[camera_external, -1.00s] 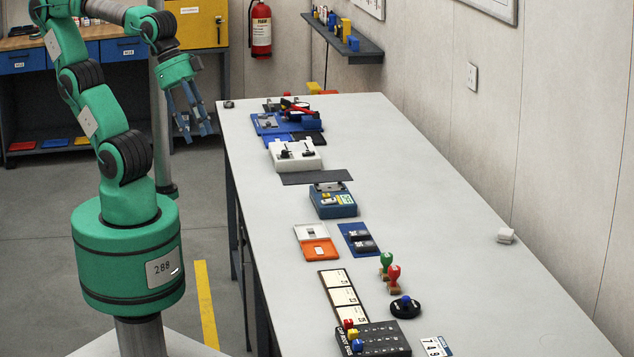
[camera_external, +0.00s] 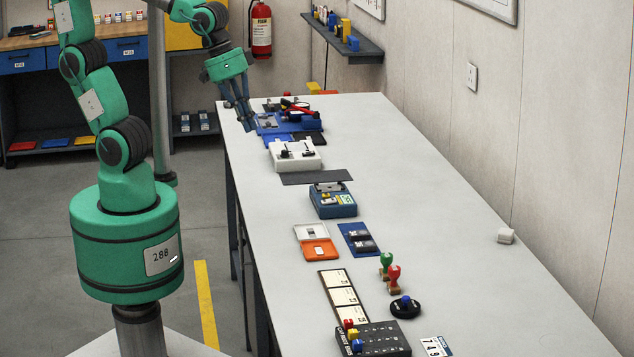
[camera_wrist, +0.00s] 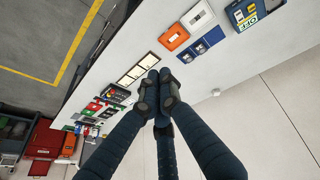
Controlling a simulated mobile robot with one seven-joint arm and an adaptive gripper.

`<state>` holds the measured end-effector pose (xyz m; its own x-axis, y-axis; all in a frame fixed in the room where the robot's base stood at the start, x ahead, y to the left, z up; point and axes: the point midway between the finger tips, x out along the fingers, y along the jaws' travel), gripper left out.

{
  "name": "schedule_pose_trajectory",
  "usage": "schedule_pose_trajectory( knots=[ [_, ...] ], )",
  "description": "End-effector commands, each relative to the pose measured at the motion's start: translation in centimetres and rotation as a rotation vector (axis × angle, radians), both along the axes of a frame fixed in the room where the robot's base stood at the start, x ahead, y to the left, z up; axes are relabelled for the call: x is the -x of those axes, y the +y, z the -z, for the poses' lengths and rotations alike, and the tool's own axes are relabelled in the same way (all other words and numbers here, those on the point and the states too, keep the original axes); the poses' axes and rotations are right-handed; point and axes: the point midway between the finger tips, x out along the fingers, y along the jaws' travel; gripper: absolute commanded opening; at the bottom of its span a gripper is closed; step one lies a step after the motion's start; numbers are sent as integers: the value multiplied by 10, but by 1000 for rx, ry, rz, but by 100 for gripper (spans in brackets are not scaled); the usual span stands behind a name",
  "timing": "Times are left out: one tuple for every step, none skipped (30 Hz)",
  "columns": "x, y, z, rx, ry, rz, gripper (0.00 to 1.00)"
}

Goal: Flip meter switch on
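The meter looks to be the blue box (camera_external: 333,203) with a yellow-green label and a grey part at its back edge. It stands near the middle of the bench's left edge. The blue box also shows at the top right of the wrist view (camera_wrist: 237,20); its switch is too small to make out. My gripper (camera_external: 246,124) hangs above the bench's far left end, beyond the blue box and apart from it. In the wrist view my dark fingers (camera_wrist: 159,88) run close together at their tips. I see nothing between them, but cannot tell whether they are fully shut.
A white box with black levers (camera_external: 295,155) and a dark mat (camera_external: 316,177) lie between my gripper and the blue box. Orange and white cases (camera_external: 318,249), stamps (camera_external: 393,279) and a black keypad block (camera_external: 373,340) stand nearer. The bench's right side (camera_external: 430,200) is mostly clear.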

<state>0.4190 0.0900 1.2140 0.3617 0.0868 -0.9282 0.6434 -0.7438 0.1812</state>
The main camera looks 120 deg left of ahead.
Motion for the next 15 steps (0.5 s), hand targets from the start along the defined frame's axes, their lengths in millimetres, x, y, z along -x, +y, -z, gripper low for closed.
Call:
schedule_pose_trajectory(
  knots=[
    [-7, 12, 0, 19, 12, -65, 0],
    [-11, 19, 1, 31, 14, -106, 0],
    [-16, 28, 3, 46, 20, -159, 0],
    [-20, 34, 5, 56, 23, -200, 0],
    [-24, 42, 6, 68, 24, -242, 0],
    [-29, 51, 9, 84, 29, -296, 0],
    [-32, 58, 11, 94, 32, -337, 0],
    [-36, 65, 13, 105, 35, -377, 0],
    [-39, 75, 16, 120, 38, -432, 0],
    [-43, 83, 19, 130, 41, -473, 0],
    [-45, 90, 21, 140, 42, -514, 0],
    [-48, 101, 25, 155, 45, -570, 0],
    [-51, 108, 28, 164, 47, -611, 0],
    [-52, 116, 31, 175, 51, -653, 0],
    [-55, 126, 35, 188, 51, -707, 0]
  ],
)
